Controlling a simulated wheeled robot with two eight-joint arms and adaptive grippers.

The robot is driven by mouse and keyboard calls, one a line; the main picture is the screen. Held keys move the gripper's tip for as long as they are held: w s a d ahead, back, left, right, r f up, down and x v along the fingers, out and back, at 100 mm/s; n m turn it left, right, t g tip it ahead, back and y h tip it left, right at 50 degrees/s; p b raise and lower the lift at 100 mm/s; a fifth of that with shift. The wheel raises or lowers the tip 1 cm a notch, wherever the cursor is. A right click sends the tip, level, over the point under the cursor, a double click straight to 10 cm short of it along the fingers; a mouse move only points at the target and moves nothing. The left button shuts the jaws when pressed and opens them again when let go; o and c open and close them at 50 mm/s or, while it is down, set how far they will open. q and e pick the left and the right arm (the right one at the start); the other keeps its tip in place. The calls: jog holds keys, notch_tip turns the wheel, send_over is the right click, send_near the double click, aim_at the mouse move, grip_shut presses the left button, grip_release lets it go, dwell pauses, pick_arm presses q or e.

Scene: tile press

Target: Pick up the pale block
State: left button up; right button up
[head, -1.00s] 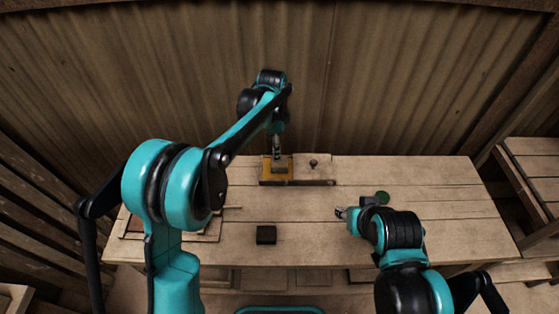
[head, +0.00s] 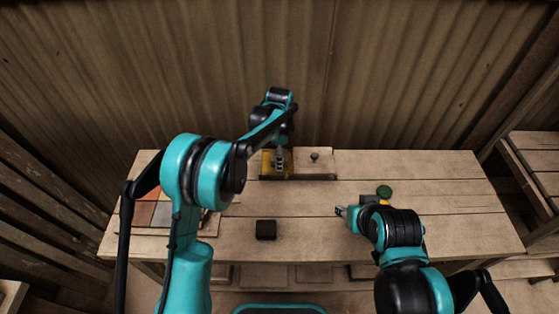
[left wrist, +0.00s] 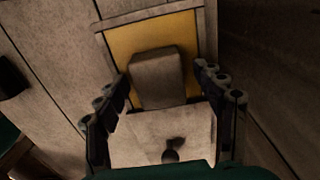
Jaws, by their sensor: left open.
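The pale block (left wrist: 157,80) is a greyish block with rounded edges in the left wrist view. It lies on a yellow panel (left wrist: 120,50) set in a wooden frame. My left gripper (left wrist: 164,84) is open, with one finger on either side of the block, pointing at it from above; I cannot tell whether they touch it. In the head view my left gripper (head: 280,164) is over the yellow panel at the back of the table and largely hides the block. My right gripper (head: 341,211) is low over the table's right half, too small to read.
A pale plate with a dark knob (head: 314,156) adjoins the yellow panel. A dark block (head: 266,230) lies at the table's front middle. Coloured tiles (head: 150,205) lie at the left. A green round piece (head: 384,191) is near my right arm. The table's right end is clear.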

pick_arm(q)
jog(key=shift+r, duration=0.1)
jog(key=c, duration=1.3)
jog(key=shift+o, duration=0.2)
jog(key=shift+r, duration=0.15)
